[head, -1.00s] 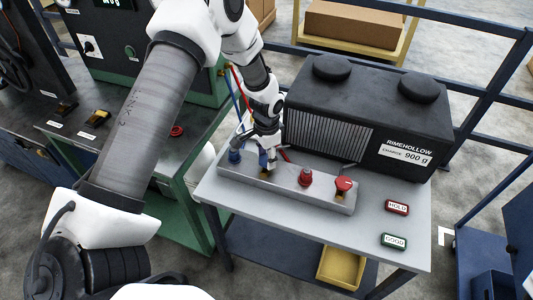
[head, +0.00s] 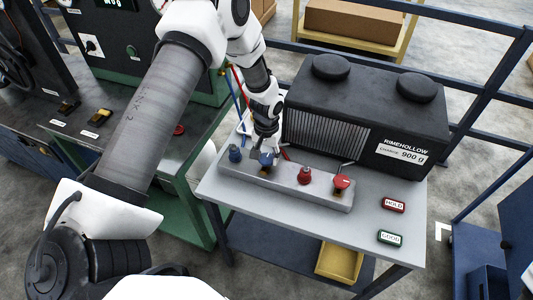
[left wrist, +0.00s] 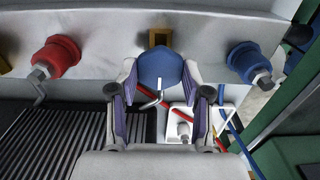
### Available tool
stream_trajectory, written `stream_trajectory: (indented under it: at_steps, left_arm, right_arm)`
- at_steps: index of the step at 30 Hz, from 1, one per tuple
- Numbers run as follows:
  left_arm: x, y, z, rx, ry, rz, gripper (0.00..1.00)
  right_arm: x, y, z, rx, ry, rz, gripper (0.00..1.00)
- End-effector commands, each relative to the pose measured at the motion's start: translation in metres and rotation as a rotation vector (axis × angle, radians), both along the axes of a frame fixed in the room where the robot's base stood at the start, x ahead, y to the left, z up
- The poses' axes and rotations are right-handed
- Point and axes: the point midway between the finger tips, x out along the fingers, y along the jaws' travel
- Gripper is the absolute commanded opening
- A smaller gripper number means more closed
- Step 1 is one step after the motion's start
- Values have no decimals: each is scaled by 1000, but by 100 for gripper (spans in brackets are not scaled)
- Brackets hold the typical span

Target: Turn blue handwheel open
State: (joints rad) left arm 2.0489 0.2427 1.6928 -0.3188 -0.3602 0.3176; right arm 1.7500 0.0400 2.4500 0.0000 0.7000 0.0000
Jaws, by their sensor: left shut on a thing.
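The blue handwheel (head: 267,160) sits on the grey manifold block on the trolley, second from the left in the row. My left gripper (head: 263,152) reaches down onto it from above and behind, its fingers on either side of the wheel. In the left wrist view the blue handwheel (left wrist: 160,68) lies between the two finger pads (left wrist: 163,82), and the gripper is shut on it. A brass-coloured part (left wrist: 160,37) shows behind the wheel. My right gripper is not in view.
A blue fitting (head: 235,154) stands left of the handwheel. A red fitting (head: 304,176) and a red handwheel (head: 342,183) stand right. The black Rimehollow unit (head: 365,115) is close behind. HOLD (head: 394,204) and GOOD (head: 390,238) tags lie on the clear right front.

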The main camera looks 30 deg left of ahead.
Motion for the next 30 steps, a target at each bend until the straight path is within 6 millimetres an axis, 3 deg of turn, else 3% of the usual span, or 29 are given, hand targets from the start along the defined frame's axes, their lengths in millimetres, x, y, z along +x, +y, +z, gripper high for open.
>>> stream_trajectory:
  at_steps: [14,15,17,26,30]
  left_arm:
    - [-3,0,-2,-1,7,19,14]
    - [-3,0,-2,-1,7,18,56]
    - [-2,0,-2,-1,7,18,74]
    - [-1,0,0,0,2,17,74]
    - [0,0,14,-1,0,17,74]
  right_arm:
    - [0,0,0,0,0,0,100]
    - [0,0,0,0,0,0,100]
    - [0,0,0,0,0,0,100]
    - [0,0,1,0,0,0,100]
    - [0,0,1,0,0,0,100]
